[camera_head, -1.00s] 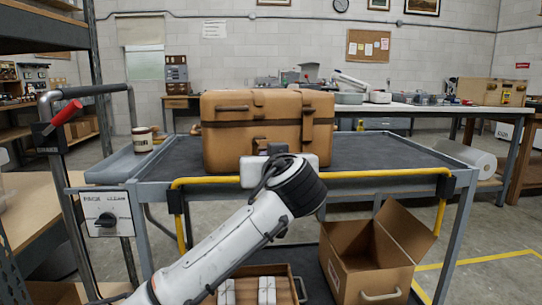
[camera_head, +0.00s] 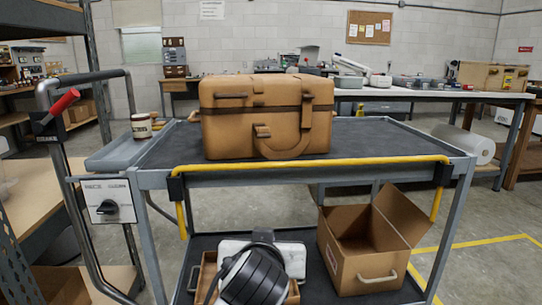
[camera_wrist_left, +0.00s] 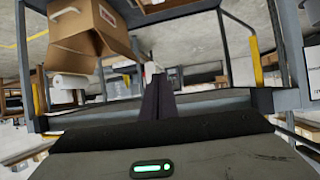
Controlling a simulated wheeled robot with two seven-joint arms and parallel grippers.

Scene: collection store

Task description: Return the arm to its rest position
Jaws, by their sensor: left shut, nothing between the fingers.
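My left arm's black-ringed wrist (camera_head: 255,277) shows at the bottom middle of the head view, low in front of the trolley. Its fingers are hidden there. In the left wrist view the two dark fingers of my left gripper (camera_wrist_left: 158,98) are together with nothing between them. The gripper is apart from the brown case (camera_head: 265,118), which stands on the trolley's upper deck (camera_head: 375,140). My right gripper is not in view.
An open cardboard box (camera_head: 372,262) stands on the trolley's lower deck at right; it also shows in the left wrist view (camera_wrist_left: 85,30). A yellow rail (camera_head: 320,162) runs along the upper deck's front edge. A tin (camera_head: 141,126) stands at left.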

